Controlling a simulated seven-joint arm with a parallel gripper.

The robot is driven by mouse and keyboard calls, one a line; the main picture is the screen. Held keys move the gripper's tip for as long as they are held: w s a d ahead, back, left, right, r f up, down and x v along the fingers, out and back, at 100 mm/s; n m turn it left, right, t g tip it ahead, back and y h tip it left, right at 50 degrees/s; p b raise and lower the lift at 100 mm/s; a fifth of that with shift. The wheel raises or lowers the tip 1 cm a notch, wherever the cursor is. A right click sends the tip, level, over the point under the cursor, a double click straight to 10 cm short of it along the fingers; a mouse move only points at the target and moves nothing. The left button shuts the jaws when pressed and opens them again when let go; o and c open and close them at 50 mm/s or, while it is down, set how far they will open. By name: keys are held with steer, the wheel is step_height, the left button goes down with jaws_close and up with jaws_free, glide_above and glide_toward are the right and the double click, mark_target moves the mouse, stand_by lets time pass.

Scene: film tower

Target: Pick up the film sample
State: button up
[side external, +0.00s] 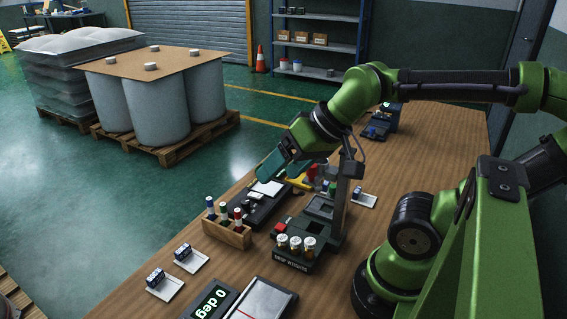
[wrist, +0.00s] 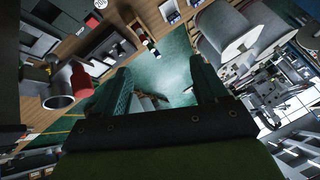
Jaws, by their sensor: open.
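A thin white flat piece (side external: 268,187) that may be the film sample lies on a long dark device (side external: 250,208) on the bench; I cannot tell for certain. My gripper (side external: 277,172), with teal fingers, is open above the bench, just over and beside this piece. Its fingers hide part of the device's far end. In the wrist view my open gripper (wrist: 160,70) points sideways toward the green floor, with nothing held between the fingers. I cannot make out the film sample in the wrist view.
A dark upright tower (side external: 341,195) stands right of my gripper. A rack marked drop weights (side external: 291,263) holds three capped jars. A wooden rack (side external: 228,234) holds bottles. Small boxes on white pads (side external: 190,261), a 0 deg display (side external: 212,301) and a yellow-handled item (side external: 298,183) are also on the bench.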

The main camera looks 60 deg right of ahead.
step_height(320, 180, up, 5)
steer(key=m+g+h, duration=0.2)
steer(key=m+g, duration=0.5)
steer(key=m, duration=2.5)
glide_above(356, 189)
steer(key=f, duration=2.3)
steer(key=shift+s+d+f, duration=0.15)
steer(key=shift+d+f, duration=0.05)
steer(key=shift+f, duration=0.05)
steer(key=f, duration=0.5)
steer(key=shift+a+f, duration=0.25)
steer(key=shift+f, duration=0.05)
